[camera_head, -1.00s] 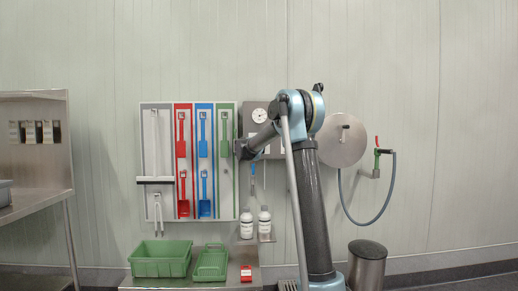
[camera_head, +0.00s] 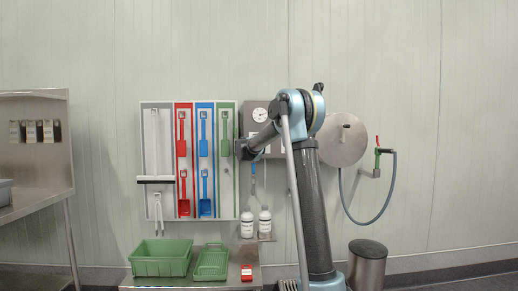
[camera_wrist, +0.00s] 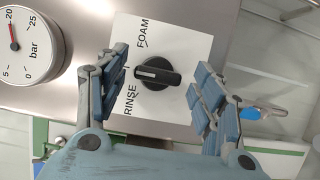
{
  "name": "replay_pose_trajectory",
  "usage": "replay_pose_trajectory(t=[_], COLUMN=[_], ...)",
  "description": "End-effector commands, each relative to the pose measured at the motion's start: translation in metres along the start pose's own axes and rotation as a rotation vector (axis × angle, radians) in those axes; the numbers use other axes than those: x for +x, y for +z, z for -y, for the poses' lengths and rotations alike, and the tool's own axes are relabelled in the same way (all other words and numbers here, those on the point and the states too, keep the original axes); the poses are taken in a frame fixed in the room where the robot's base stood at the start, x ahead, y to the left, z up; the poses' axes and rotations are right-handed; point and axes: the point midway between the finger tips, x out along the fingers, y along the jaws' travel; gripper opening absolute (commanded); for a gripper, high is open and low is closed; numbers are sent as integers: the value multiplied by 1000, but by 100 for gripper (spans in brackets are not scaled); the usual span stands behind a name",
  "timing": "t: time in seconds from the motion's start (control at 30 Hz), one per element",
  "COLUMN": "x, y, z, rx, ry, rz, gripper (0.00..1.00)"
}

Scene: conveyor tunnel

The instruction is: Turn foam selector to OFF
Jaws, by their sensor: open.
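The foam selector is a black knob (camera_wrist: 157,73) on a white label plate (camera_wrist: 178,40) in the wrist view. FOAM is printed above it and RINSE below left. The knob's bar lies nearly level in this view, its white line on the left half. An OFF label cannot be made out; my left finger covers part of the plate's left side. My gripper (camera_wrist: 158,65) is open, one finger on each side of the knob, with visible gaps. Depth to the knob is hard to judge. In the head view my arm hides the knob.
A pressure gauge (camera_wrist: 30,45) sits left of the plate; it also shows in the head view (camera_head: 260,114). A tool board (camera_head: 228,190) hangs left of my arm. A round steel hose reel (camera_head: 342,140) is to the right. Two white bottles (camera_head: 247,225) stand below.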

Motion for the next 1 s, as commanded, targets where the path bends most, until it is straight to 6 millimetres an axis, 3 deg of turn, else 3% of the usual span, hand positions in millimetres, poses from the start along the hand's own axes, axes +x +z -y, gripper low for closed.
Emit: replay_pose_trajectory(t=[0.17, 0.7, 1.0], x=[-12, -104, -119], y=[-1, -1, 0], z=[0, 2, 2], rx=[0, 0, 0], ry=[0, -1, -1], rz=[-2, -3, 0], gripper=[62, 62, 62])
